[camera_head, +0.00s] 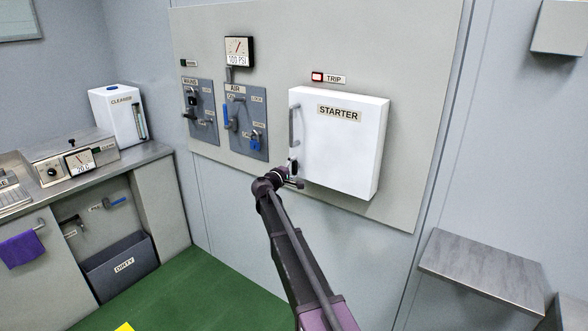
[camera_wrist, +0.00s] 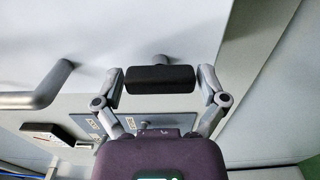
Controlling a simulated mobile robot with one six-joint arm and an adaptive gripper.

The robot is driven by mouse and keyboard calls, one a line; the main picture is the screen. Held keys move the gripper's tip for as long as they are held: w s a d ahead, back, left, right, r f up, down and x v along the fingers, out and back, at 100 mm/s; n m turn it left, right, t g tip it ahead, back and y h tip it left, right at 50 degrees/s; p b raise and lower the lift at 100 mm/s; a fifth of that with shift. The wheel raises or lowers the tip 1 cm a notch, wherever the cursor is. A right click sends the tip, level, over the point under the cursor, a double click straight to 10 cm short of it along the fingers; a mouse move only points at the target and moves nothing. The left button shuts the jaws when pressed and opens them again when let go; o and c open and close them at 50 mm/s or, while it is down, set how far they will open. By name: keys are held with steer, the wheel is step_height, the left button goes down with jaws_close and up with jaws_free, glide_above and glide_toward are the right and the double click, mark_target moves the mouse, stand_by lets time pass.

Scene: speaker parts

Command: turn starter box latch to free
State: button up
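The white starter box (camera_head: 342,148) hangs on the wall panel, its door shut, with a grey handle (camera_head: 293,124) at its left edge. A latch below the handle is mostly hidden by my gripper (camera_head: 292,172) in the head view. In the wrist view a black bar-shaped latch grip (camera_wrist: 160,79) on a grey stem lies crosswise between the two fingers of my gripper (camera_wrist: 161,84). The fingertips are at its two ends, very close or touching. Whether they press on it I cannot tell.
Left of the box are the air panel (camera_head: 243,120) with levers and a blue padlock, and the mains panel (camera_head: 199,112). A lit red trip lamp (camera_head: 317,77) is above the box. A metal shelf (camera_head: 482,268) juts out at lower right.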

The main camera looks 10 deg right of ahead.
steer(key=shift+a, duration=0.1)
stand_by(0.3)
steer(key=v, duration=1.2)
stand_by(0.3)
steer(key=s+d+f+m+g+y+p, duration=0.2)
steer(key=s+d+f+m+g, duration=0.15)
steer(key=s+d, duration=0.4)
steer(key=s+d+f+m+g+y+p, duration=0.1)
steer(key=s+d+f+m+g+y, duration=0.25)
steer(key=s, duration=0.75)
steer(key=s+a+f+m+g+y+p, duration=0.1)
steer(key=s+f+g+y, duration=0.1)
steer(key=s, duration=0.8)
steer(key=s+a+f+m+g+y+p, duration=0.1)
steer(key=s+y, duration=0.4)
steer(key=s, duration=0.5)
steer(key=a+f+g+p, duration=0.1)
steer(key=f+g, duration=0.1)
steer(key=shift+s+a+g, duration=0.2)
steer(key=shift+g, duration=0.2)
